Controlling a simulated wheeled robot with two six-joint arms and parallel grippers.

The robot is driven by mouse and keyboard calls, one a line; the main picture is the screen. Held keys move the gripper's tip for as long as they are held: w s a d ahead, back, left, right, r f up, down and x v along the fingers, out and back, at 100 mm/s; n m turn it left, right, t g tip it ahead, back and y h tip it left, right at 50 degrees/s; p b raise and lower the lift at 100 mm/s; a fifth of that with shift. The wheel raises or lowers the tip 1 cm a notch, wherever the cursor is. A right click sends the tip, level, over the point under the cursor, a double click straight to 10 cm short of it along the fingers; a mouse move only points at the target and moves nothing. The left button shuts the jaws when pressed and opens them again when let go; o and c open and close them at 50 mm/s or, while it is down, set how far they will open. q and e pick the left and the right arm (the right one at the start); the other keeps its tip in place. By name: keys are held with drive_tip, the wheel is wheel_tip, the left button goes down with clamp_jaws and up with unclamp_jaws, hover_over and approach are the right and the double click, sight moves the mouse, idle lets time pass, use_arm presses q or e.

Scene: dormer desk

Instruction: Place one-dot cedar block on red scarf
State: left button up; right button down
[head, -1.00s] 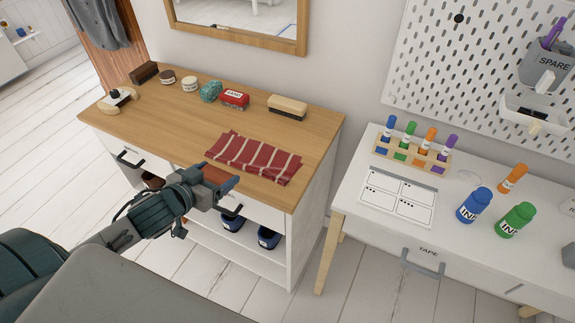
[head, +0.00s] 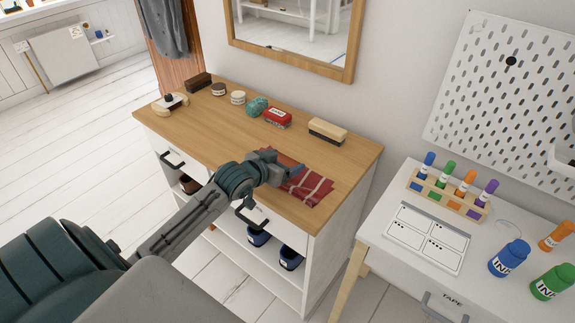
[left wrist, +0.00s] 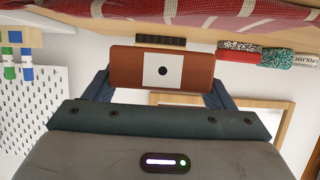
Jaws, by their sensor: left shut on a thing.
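The one-dot cedar block (left wrist: 135,68), reddish brown with a white square and one black dot, is between the fingers of my left gripper (left wrist: 157,88) in the left wrist view. My left gripper (head: 283,163) is shut on it. In the head view the gripper is over the left part of the red scarf (head: 312,188) and covers some of it; I cannot make the block out there. The striped scarf lies on the wooden dresser top (head: 215,125), near its front right. It also shows along the top of the left wrist view (left wrist: 200,10). I cannot tell whether the block touches it.
A white desk (head: 395,190) with markers and ink bottles (head: 509,258) stands right, across a gap. The dresser's middle is clear.

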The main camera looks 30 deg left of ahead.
use_arm(q)
drive_tip(key=shift+w+a+f, duration=0.1)
drive_tip(key=shift+w+f, duration=0.1)
drive_tip(key=shift+w, duration=1.05)
drive_tip(key=shift+f, duration=0.4)
wheel_tip(320, 180, down, 2)
drive_tip(key=shift+s+f+p, duration=0.1)
drive_tip(key=shift+p, duration=0.25)
drive_tip(key=shift+f, duration=0.2)
use_arm(e)
drive_tip(key=shift+s+d+f, duration=0.1)
drive_tip(key=shift+s+f, duration=0.05)
drive_tip(key=shift+s, duration=0.3)
drive_tip(key=shift+s+d+f, duration=0.1)
drive_tip(key=shift+s+f, duration=0.05)
drive_tip(key=shift+s, duration=0.3)
use_arm(q)
drive_tip(key=shift+f, duration=0.2)
drive_tip(key=shift+s+f, duration=0.15)
drive_tip(key=shift+f, duration=0.2)
drive_tip(key=shift+c, duration=0.3)
drive_tip(key=o, duration=1.1)
drive_tip(key=shift+f, duration=0.15)
drive_tip(key=shift+c, duration=0.2)
